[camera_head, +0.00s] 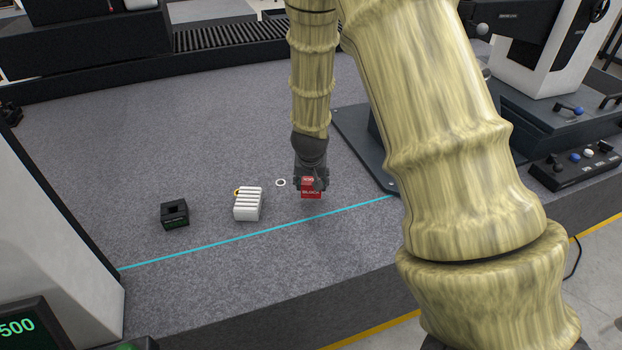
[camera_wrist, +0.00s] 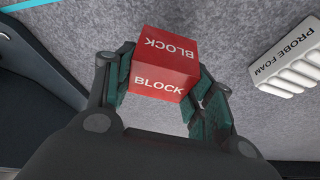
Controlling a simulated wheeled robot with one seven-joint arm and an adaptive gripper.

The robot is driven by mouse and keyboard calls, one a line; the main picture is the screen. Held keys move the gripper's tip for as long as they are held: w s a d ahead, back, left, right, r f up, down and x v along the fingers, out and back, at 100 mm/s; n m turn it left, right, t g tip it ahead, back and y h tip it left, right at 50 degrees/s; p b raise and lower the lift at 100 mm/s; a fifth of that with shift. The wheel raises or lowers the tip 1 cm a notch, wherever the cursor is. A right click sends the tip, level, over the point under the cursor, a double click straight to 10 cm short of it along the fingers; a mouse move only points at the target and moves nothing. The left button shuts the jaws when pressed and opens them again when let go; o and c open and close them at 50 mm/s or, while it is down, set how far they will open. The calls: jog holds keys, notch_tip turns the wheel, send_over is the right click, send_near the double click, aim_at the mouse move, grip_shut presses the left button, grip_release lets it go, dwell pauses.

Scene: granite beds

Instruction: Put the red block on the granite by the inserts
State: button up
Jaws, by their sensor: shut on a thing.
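The red block (camera_head: 311,194), lettered BLOCK, is between the fingers of my gripper (camera_head: 311,183), behind the cyan line. It also shows in the wrist view (camera_wrist: 165,68), where the green finger pads of my gripper (camera_wrist: 163,88) close on its two sides. I cannot tell whether the block touches the granite (camera_head: 180,130) or hangs just above it. A white ribbed foam piece (camera_head: 247,206) stands to its left; in the wrist view it reads PROBE FOAM (camera_wrist: 290,65). A black square holder with a hole (camera_head: 175,215) lies further left.
A small white ring (camera_head: 280,183) lies just left of my gripper. The cyan line (camera_head: 250,238) crosses the granite in front. A dark machine base (camera_head: 365,150) is close on the right. A control box (camera_head: 575,165) sits at far right. Open granite lies behind and left.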

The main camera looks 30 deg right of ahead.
aim_at(311, 180)
jog(key=shift+w+d+f, duration=0.1)
jog(key=shift+w+d, duration=0.45)
jog(key=shift+w, duration=0.25)
jog(key=shift+w+d+f, duration=0.1)
jog(key=shift+w+d, duration=0.4)
jog(key=shift+w, duration=0.3)
jog(key=shift+w+d+f, duration=0.1)
jog(key=shift+w+f, duration=0.05)
jog(key=shift+w, duration=0.05)
notch_tip(311, 180, down, 3)
jog(key=shift+f+p, duration=0.2)
jog(key=shift+p, duration=0.15)
jog(key=shift+r, duration=0.1)
jog(key=o, duration=1.4)
jog(key=shift+c, duration=0.2)
